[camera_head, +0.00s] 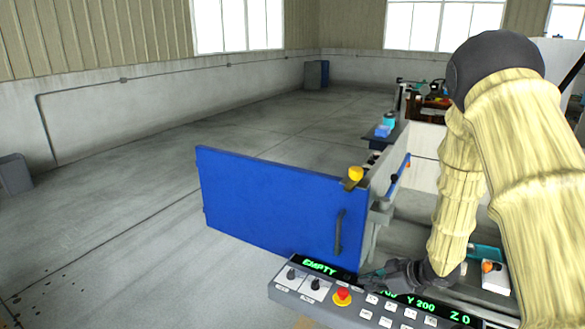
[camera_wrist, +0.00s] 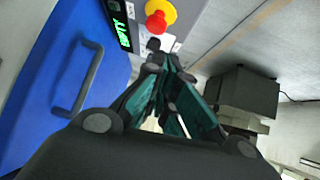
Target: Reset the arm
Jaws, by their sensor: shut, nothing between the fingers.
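My arm, in a cream-coloured sleeve, comes down the right side of the head view. My gripper (camera_head: 378,280) is dark and sits right at the control panel (camera_head: 320,299), beside its green "EMPTY" display. It also shows in the wrist view (camera_wrist: 158,60), with its fingertips close to the panel edge near the red button. The fingers are shut with nothing held. I cannot tell whether the fingertips touch the panel. The red button (camera_head: 342,295) on a yellow base is left of the gripper and shows in the wrist view (camera_wrist: 156,22).
A blue door (camera_head: 275,205) with a dark handle (camera_head: 338,232) stands open left of the panel. A yellow knob (camera_head: 355,174) is at its top corner.

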